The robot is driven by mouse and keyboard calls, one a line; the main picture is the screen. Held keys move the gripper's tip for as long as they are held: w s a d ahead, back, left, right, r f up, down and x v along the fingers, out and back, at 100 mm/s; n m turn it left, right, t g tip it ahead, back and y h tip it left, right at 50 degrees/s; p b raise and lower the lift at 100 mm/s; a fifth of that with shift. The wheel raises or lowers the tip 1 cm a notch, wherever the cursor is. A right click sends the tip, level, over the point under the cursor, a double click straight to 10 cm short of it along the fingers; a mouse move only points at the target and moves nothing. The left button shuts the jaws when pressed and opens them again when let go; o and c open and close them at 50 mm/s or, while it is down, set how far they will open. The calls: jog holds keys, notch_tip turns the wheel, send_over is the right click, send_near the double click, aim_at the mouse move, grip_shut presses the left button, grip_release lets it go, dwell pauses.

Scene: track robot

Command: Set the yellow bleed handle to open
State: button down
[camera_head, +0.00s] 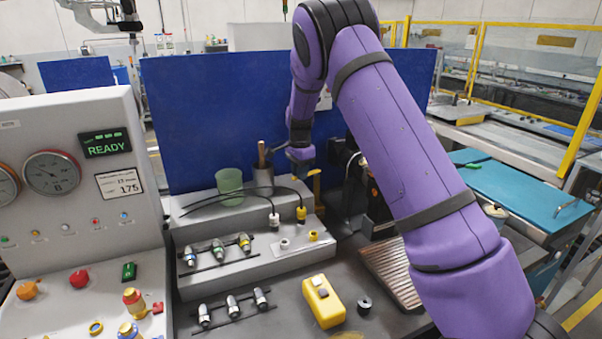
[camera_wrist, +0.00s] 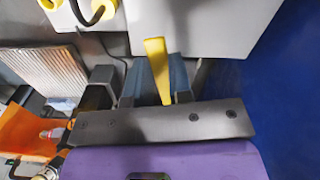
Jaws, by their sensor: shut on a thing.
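The yellow bleed handle (camera_wrist: 157,68) is a flat, tapered yellow lever in the middle of the wrist view. Its narrow end reaches down between the fingers of my gripper (camera_wrist: 156,98), which is shut on it. In the head view my gripper (camera_head: 302,160) is low at the back of the grey bench, before the blue panel. A small piece of the yellow handle (camera_head: 315,182) shows beside it there. The handle's pivot and any open or shut marking are hidden or too small to read.
A green cup (camera_head: 229,183) and a grey tool cup (camera_head: 263,180) stand left of my gripper. Black cables with connectors (camera_head: 301,213) lie in front. A yellow box (camera_head: 323,301) sits on the dark bench top. The blue panel (camera_head: 215,110) stands close behind.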

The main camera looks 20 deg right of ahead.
dwell(0.3)
jog(key=c, duration=1)
grip_release()
jog(key=shift+r, duration=0.1)
notch_tip(320, 180, up, 11)
jog(key=shift+f, duration=0.15)
